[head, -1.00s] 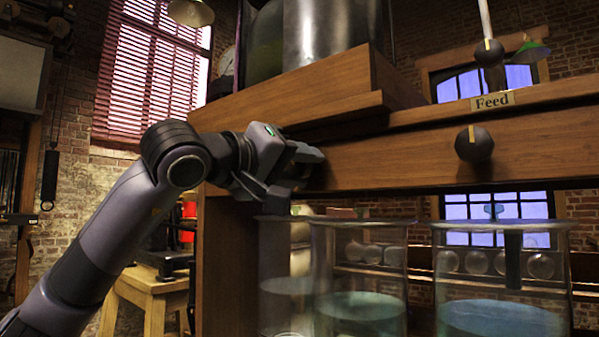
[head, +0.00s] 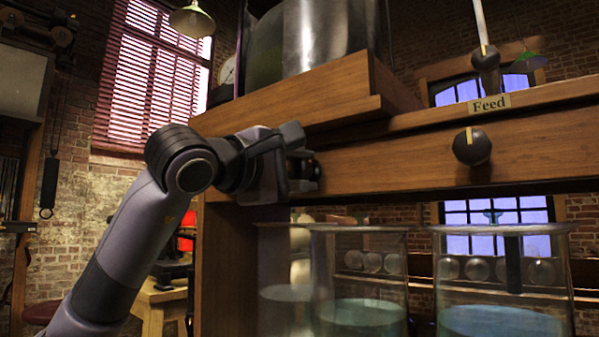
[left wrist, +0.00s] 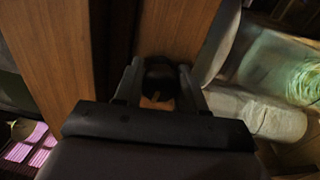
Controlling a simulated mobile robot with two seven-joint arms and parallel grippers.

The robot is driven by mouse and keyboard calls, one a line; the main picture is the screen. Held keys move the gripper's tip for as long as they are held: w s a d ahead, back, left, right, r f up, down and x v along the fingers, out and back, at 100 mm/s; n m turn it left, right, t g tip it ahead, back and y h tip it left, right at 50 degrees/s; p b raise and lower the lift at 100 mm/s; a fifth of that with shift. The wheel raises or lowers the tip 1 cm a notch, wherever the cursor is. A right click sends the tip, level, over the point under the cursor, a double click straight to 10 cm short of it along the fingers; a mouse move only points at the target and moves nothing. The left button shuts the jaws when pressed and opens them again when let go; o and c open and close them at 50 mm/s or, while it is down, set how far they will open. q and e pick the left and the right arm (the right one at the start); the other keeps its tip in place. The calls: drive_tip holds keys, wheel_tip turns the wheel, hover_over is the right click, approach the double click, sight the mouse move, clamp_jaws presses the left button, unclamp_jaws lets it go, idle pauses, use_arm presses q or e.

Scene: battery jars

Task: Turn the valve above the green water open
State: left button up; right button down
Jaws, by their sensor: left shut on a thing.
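My left gripper (head: 304,168) is at the wooden beam (head: 400,160), shut on a dark round valve knob (left wrist: 160,82). In the left wrist view the knob sits between the two fingers (left wrist: 160,88), with a short tan mark on it. In the head view the fingers hide most of this knob. Below and a little to the right stands a glass jar with greenish water (head: 360,312). Greenish glass also shows at the right of the left wrist view (left wrist: 285,75). My right gripper is in neither view.
Another dark knob (head: 472,147) with an upright tan mark is on the beam above a jar of bluish water (head: 500,318). A third valve (head: 486,57) is above the Feed label (head: 490,104). A metal tank (head: 330,35) stands on the shelf.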

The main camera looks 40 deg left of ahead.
use_arm(q)
drive_tip(key=shift+d+f+n, duration=0.1)
drive_tip(key=shift+n, duration=0.6)
drive_tip(key=o, duration=1.1)
drive_tip(key=shift+c, duration=0.2)
drive_tip(key=shift+r, duration=0.2)
